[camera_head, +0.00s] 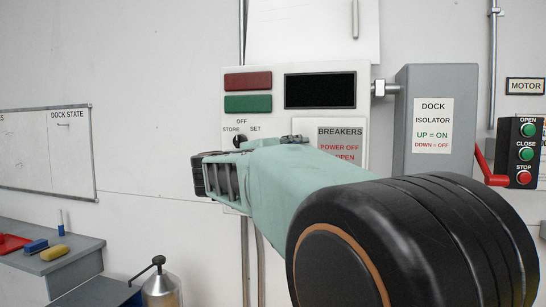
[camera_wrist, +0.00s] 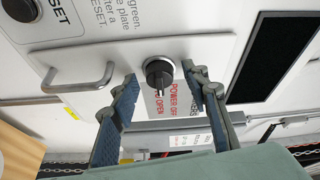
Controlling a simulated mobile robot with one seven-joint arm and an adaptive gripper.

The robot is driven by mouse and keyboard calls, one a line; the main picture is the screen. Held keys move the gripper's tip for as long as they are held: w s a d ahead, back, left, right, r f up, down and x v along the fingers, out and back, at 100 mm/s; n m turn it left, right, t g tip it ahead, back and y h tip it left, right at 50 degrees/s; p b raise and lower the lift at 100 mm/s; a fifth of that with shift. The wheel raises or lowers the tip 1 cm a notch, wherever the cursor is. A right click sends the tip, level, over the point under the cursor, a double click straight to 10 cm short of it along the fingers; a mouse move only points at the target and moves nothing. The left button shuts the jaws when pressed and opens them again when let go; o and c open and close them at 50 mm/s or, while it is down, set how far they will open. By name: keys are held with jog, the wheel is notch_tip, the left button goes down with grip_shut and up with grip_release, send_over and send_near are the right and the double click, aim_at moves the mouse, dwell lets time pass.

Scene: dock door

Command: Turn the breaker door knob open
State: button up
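The breaker door knob (camera_wrist: 160,74), round and black on a metallic collar, sits on a light door plate beside red text reading power off and open. My gripper (camera_wrist: 160,79) is open in the wrist view, with one blue-grey finger on each side of the knob. Gaps show between the fingers and the knob, and nothing is held. In the head view the grey breakers panel (camera_head: 341,137) shows above my arm. My arm hides its lower part, and I cannot make out the door knob there.
A metal bar handle (camera_wrist: 82,84) stands out left of the knob in the wrist view. In the head view, the grey dock isolator box (camera_head: 433,165) with its red lever (camera_head: 487,169) is to the right. A bench (camera_head: 50,258) stands at the lower left.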

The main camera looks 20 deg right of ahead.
jog(key=v, duration=1.2)
